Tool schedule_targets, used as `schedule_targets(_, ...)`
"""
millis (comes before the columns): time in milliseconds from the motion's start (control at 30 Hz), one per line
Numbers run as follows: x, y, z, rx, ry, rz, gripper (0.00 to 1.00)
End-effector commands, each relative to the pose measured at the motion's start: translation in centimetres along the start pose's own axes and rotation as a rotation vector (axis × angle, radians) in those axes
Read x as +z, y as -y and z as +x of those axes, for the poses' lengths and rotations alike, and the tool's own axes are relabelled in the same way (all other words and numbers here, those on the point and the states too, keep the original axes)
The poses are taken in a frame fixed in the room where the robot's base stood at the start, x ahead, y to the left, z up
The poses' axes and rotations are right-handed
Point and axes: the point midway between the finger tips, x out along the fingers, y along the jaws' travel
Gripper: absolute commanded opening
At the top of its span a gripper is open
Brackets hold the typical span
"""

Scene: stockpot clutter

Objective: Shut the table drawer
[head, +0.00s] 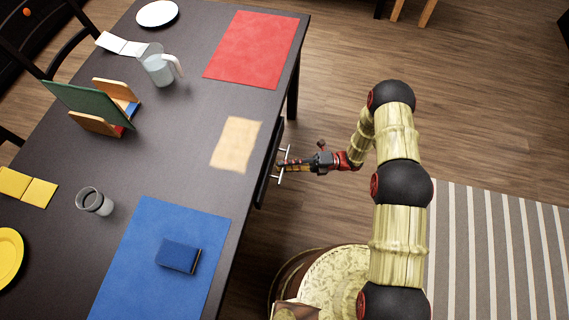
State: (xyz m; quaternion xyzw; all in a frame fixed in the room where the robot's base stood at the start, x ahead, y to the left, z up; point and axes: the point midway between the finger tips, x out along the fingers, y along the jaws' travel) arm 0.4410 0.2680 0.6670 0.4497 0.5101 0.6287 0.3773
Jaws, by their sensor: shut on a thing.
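The dark table fills the left side of the head view, and its drawer (267,172) shows as a dark front along the table's right edge. The drawer front stands slightly out from the tabletop edge; how far it is open is hard to tell from above. A pale bar handle (283,168) runs along the drawer front. My gripper (284,167) reaches in from the right at the handle and is shut on it. The inside of the drawer is hidden.
On the dark tabletop (175,135) lie a red mat (252,48), a tan mat (236,145) and a blue mat (140,275) with a blue folded item (179,256). A jug (157,66) and a glass (94,201) stand farther left.

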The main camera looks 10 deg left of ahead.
Motion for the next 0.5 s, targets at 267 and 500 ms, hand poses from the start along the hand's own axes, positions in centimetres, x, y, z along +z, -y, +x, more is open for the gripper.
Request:
schedule_targets(267,0.8,0.6,2.2,-0.002,-0.003,0.001,0.0)
schedule_targets(500,1.8,1.1,4.5,-0.002,0.0,0.002,0.0)
